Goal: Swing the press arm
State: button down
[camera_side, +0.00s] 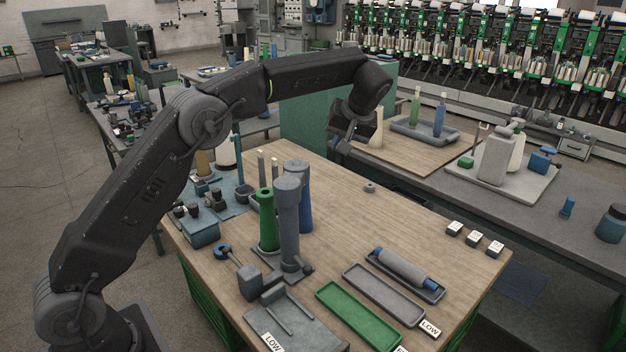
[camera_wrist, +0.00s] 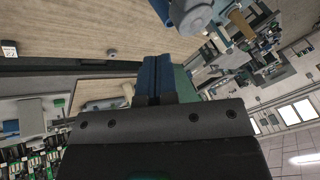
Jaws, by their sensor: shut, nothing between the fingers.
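My gripper (camera_side: 341,146) hangs above the far edge of the wooden table, its fingers together and empty. In the wrist view its blue fingers (camera_wrist: 158,75) are side by side. No part is plainly recognisable as the press arm. A grey post (camera_side: 290,218) with a thick round head stands on the table, well in front of my gripper and apart from it. A grey block (camera_side: 496,158) stands beside a pale cone (camera_side: 517,153) on a light base plate on the right bench; small parts above them are too small to make out.
A green bobbin (camera_side: 267,222) and a blue bobbin (camera_side: 305,208) flank the post. A green tray (camera_side: 357,318) and a grey tray (camera_side: 383,295) lie at the front right. A pale cone (camera_side: 377,130) stands close to my gripper. The middle of the tabletop is mostly clear.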

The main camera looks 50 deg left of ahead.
jog(key=a+f+y, duration=0.1)
jog(key=a+f, duration=0.7)
jog(key=f, duration=0.5)
jog(key=shift+s+a+y, duration=0.15)
jog(key=shift+s+y, duration=0.15)
jog(key=shift+s, duration=0.05)
